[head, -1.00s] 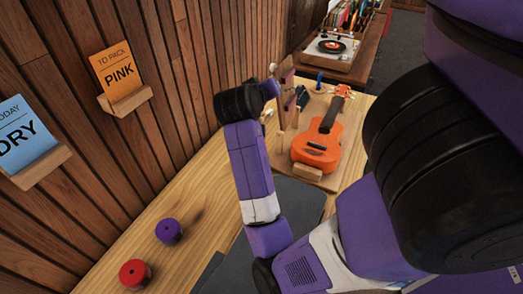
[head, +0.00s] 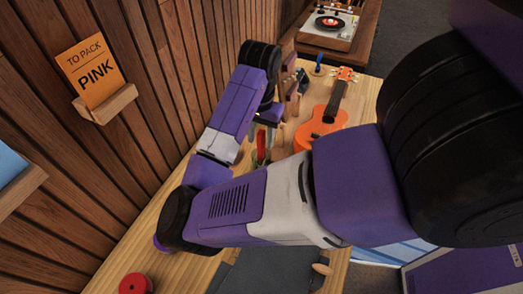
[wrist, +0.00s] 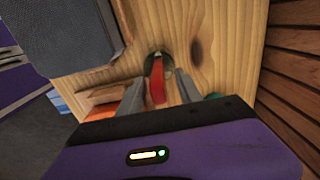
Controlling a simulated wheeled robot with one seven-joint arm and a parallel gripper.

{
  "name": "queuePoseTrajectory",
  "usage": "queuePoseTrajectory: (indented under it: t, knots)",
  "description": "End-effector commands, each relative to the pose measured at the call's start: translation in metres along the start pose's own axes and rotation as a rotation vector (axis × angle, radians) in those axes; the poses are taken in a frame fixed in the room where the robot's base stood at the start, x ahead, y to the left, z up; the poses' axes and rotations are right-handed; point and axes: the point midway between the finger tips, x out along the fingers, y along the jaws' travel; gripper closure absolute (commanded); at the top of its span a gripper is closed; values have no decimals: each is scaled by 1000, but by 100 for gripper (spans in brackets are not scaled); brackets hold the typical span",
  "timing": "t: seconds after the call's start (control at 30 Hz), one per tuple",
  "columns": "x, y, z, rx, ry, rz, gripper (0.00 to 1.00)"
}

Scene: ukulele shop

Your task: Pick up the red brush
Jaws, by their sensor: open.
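The red brush (wrist: 157,85) shows in the wrist view between my gripper's two fingers, with a dark greenish round thing (wrist: 158,57) around or behind its far end. In the head view the red brush (head: 262,146) is a small red upright shape just below my gripper (head: 264,132), partly hidden by my arm. My gripper (wrist: 160,78) is open, with a grey finger on each side of the brush. I cannot tell whether either finger touches it.
An orange ukulele (head: 322,122) lies to the right of my gripper. A wooden wall with a PINK card (head: 94,72) stands close on the left. A red round pot (head: 135,284) and a dark mat (head: 265,272) are nearer on the bench.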

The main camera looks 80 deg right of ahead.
Motion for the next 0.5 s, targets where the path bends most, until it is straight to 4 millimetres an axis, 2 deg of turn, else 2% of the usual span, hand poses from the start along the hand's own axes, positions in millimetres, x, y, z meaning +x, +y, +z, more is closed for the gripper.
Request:
queuePoseTrajectory:
  t: [0.3,0.5]
  knots:
    - [41,2,0,-3,0,1,58]
    - [51,2,-1,-1,2,-1,58]
